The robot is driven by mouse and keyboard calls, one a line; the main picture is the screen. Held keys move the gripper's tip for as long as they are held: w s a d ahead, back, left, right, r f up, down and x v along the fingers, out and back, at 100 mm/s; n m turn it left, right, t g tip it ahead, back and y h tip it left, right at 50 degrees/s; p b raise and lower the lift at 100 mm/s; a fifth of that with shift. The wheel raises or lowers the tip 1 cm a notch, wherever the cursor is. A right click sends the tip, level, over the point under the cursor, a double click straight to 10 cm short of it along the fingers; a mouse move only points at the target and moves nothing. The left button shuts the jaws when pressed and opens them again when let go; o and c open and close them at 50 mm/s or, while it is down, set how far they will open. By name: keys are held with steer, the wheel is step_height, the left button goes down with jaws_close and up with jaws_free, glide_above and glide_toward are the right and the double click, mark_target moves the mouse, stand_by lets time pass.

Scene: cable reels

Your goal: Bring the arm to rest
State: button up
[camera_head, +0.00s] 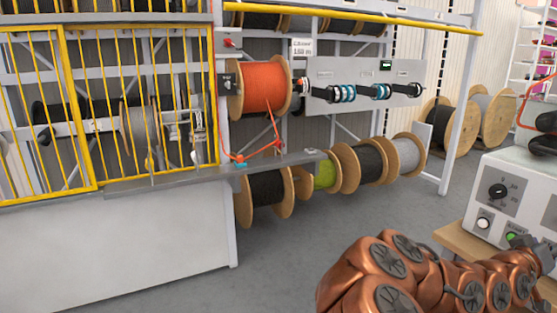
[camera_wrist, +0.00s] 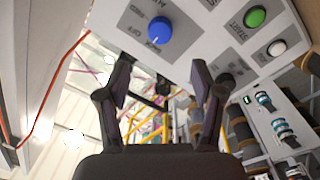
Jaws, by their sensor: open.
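My copper-coloured arm (camera_head: 400,280) is folded low across the lower right of the head view, close to a grey control box (camera_head: 505,190). My gripper (camera_wrist: 161,78) shows in the wrist view with its two dark fingers spread apart and nothing between them. Beyond the fingertips is a light panel (camera_wrist: 205,45) with a blue knob (camera_wrist: 159,30), a green button (camera_wrist: 255,16) and a white button (camera_wrist: 277,48). I cannot tell whether a finger touches it. In the head view the gripper end is not clearly made out near the box.
The box stands on a wooden tabletop (camera_head: 455,240). A rack holds an orange cable reel (camera_head: 263,88), with several more reels below. A yellow barred guard (camera_head: 75,110) stands at left. An orange cable (camera_wrist: 55,85) hangs left in the wrist view. The grey floor (camera_head: 270,265) is clear.

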steer(key=s+a+f+g+y, duration=0.15)
steer(key=a+f+y, duration=0.35)
steer(key=a, duration=0.5)
steer(key=s+a+f+n+g+y, duration=0.15)
steer(key=a+f+y, duration=0.35)
steer(key=a, duration=0.5)
steer(key=s+a+f+y, duration=0.2)
steer(key=a+f+y, duration=0.3)
steer(key=a, duration=0.5)
steer(key=s+a+n+g+y, duration=0.2)
steer(key=s+a+n+g, duration=0.35)
steer(key=s+a, duration=1.1)
step_height(320, 180, up, 14)
steer(key=d+p, duration=0.1)
steer(key=p, duration=1.1)
steer(key=shift+s+d+m+t, duration=0.25)
steer(key=shift+d+m+t, duration=0.05)
steer(key=shift+t, duration=0.05)
